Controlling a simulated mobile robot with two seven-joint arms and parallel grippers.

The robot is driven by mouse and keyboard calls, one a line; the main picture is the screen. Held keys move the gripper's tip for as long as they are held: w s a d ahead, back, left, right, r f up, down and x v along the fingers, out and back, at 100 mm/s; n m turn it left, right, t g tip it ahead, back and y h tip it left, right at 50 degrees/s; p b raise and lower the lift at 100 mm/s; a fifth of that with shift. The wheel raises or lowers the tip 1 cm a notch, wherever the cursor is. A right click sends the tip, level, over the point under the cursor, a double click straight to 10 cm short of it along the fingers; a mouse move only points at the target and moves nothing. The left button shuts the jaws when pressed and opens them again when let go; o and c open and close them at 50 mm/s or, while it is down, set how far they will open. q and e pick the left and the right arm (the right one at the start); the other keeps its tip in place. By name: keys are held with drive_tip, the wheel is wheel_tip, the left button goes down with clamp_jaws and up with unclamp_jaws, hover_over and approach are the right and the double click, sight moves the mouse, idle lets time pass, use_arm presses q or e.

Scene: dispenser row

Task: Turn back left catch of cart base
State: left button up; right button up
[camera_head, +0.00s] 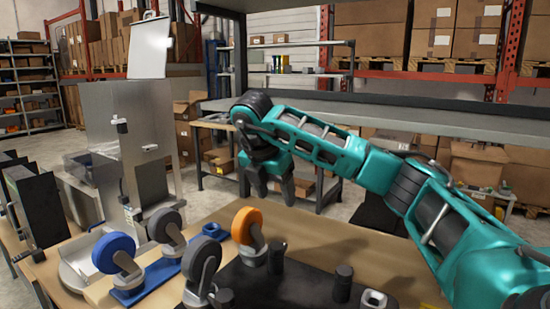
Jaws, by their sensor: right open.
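What looks like the cart base is a black plate (305,284) on the bench at the bottom centre. An orange caster (247,226) and a grey caster (201,263) stand up from it or right beside it. Short black posts (343,283) stand on it. I cannot make out the left catch clearly. My right gripper (275,196) points down above the bench's far side, beyond the orange caster. It is open and empty, apart from the plate. My left gripper is out of view.
A blue holder (150,275) with a blue-wheeled caster (114,254) and another grey caster (165,227) is at left. A metal dispenser (133,150) stands behind them. A black box unit (33,205) is far left. The wooden bench top (350,245) is clear right of centre.

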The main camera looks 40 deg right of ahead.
wheel_tip(320, 180, up, 7)
drive_tip(key=shift+r, duration=0.15)
idle(0.4)
idle(0.5)
